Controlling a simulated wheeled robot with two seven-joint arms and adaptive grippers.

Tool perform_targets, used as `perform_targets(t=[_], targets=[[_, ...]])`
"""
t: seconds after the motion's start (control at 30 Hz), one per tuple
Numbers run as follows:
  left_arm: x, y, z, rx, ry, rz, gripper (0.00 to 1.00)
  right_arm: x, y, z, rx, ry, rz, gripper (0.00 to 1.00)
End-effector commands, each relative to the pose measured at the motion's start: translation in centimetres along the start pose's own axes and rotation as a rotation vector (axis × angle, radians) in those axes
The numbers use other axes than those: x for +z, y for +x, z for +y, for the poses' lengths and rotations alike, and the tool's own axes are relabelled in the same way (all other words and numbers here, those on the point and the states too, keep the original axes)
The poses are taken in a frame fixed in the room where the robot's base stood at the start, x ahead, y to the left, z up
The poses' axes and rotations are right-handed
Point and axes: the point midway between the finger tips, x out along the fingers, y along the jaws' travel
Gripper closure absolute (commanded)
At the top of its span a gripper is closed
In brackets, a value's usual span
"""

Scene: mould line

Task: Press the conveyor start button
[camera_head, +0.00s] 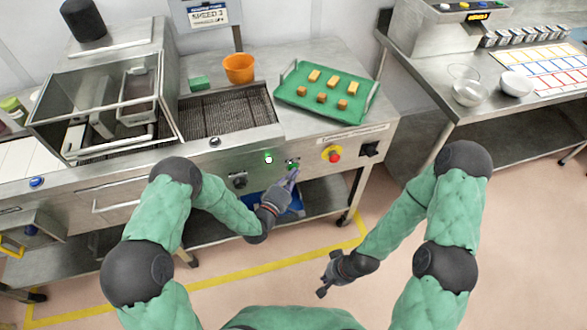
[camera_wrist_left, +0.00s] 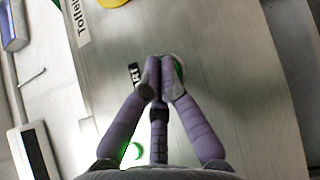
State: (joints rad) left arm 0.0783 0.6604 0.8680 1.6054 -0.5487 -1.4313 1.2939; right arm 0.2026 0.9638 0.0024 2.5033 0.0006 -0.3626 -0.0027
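A green button (camera_head: 293,165) sits on the front panel of the steel conveyor machine. In the left wrist view, the green button (camera_wrist_left: 179,68) shows only as a rim behind my fingertips. My left gripper (camera_head: 293,174) is shut and empty, its fingertips at the button. In the left wrist view the fingertips (camera_wrist_left: 160,92) meet in front of the panel; I cannot tell whether they touch the button. A lit green spot (camera_head: 268,158) is left of the button. My right gripper (camera_head: 325,285) hangs low over the floor, away from the panel; its fingers are too small to read.
A red knob on a yellow plate (camera_head: 332,154) is right of the button, and a dark knob (camera_head: 239,180) is left. Above are the conveyor belt (camera_head: 226,112), an orange bucket (camera_head: 239,69) and a green tray (camera_head: 295,109) of small blocks. Open floor lies in front.

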Motion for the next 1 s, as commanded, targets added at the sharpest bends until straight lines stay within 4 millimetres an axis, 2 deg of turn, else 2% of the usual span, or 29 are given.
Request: perform_targets(t=[1.0], targets=[[1.8, -1.7, 0.1, 0.0, -0.001, -0.001, 1.0, 0.0, -0.4, -0.1, 0.0, 0.0, 0.0, 1.0]])
